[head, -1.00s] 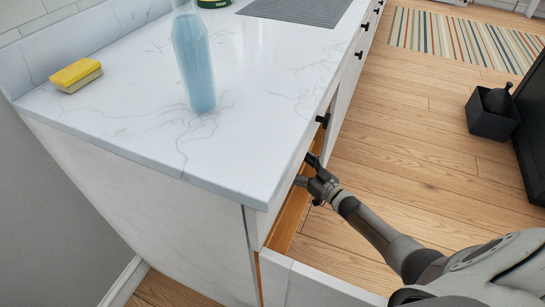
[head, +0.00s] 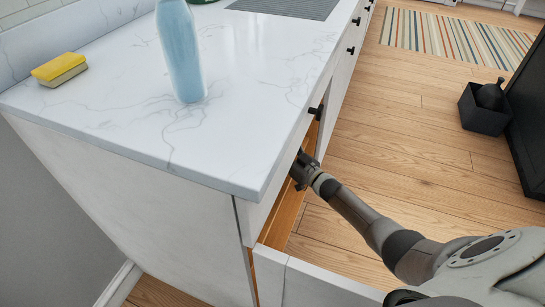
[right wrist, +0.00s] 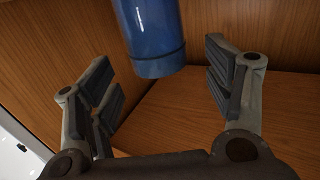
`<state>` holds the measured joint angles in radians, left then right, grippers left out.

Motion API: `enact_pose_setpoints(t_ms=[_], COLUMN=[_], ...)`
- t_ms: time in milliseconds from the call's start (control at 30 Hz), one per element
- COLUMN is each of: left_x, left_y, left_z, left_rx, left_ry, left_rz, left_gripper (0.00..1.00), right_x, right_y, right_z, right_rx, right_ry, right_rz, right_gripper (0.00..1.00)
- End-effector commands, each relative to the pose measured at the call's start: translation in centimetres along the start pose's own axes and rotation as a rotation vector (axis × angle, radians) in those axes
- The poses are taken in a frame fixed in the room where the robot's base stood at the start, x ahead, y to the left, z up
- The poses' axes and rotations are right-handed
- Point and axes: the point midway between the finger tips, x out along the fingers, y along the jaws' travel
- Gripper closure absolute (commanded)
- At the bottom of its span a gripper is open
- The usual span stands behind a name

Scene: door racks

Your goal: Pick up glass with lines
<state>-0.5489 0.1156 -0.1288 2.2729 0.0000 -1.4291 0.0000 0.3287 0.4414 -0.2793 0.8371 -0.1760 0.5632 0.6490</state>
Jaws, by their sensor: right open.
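In the right wrist view, a blue cylindrical vessel (right wrist: 151,35) with a thin line around its lower end is inside a wood-lined drawer. Its upper part is cut off by the frame, so I cannot tell for sure that it is the glass with lines. My right gripper (right wrist: 165,80) is open, with one finger on each side of the vessel's lower end and gaps between; it grips nothing. In the head view, my right gripper (head: 301,170) reaches into the open drawer (head: 285,222) under the counter edge, its fingertips hidden. My left gripper is not in view.
The white marble counter (head: 120,110) overhangs the drawer. A light-blue bottle (head: 180,55) and a yellow sponge (head: 59,69) stand on it. The drawer front (head: 320,288) is pulled out below. Wooden floor (head: 400,130) is open to the right, with a dark bin (head: 484,112) farther off.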

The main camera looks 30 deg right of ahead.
Motion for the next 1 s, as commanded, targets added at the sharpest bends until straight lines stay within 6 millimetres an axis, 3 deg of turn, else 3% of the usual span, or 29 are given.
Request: enact_pose_setpoints(t_ms=[300, 500, 767, 1000], left_x=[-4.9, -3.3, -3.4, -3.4], left_y=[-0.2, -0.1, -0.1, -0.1], left_z=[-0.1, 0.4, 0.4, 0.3], left_rx=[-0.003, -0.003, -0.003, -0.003], left_ry=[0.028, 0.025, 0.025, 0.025], left_rz=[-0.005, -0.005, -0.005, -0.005], left_gripper=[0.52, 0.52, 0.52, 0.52], right_x=[2.5, 4.4, 4.6, 4.6], right_y=[0.1, 0.1, 0.1, 0.1], right_z=[-0.1, -0.1, -0.2, -0.2], right_rx=[0.000, 0.000, 0.000, 0.001], right_ry=[0.001, 0.001, -0.001, 0.000], right_rz=[0.000, -0.001, 0.000, 0.000], right_gripper=[0.26, 0.26, 0.26, 0.54])
